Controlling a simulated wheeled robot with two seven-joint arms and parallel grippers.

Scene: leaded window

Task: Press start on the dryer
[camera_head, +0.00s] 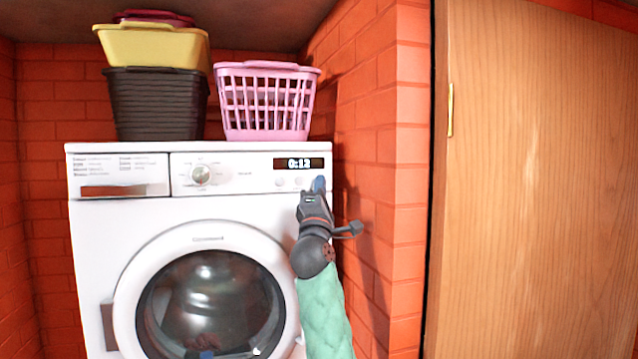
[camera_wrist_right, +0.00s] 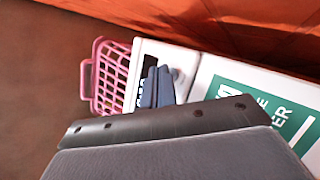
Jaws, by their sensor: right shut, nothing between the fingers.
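The white dryer (camera_head: 90,250) stands in a brick alcove, with its round glass door (camera_head: 212,300) closed. Its control panel has a dial (camera_head: 202,175) and a lit display (camera_head: 298,163) reading 0:12. Small round buttons (camera_head: 280,182) sit below the display. My right gripper (camera_head: 319,184) is shut and empty, with its tips at the panel's right end, just below the display. It hides that part of the panel, and I cannot tell whether it touches. In the right wrist view the shut fingers (camera_wrist_right: 157,88) lie over the panel beside the dark display. My left gripper is not in view.
A brick wall (camera_head: 365,150) rises close to the right of my arm. A wooden door (camera_head: 535,190) is farther right.

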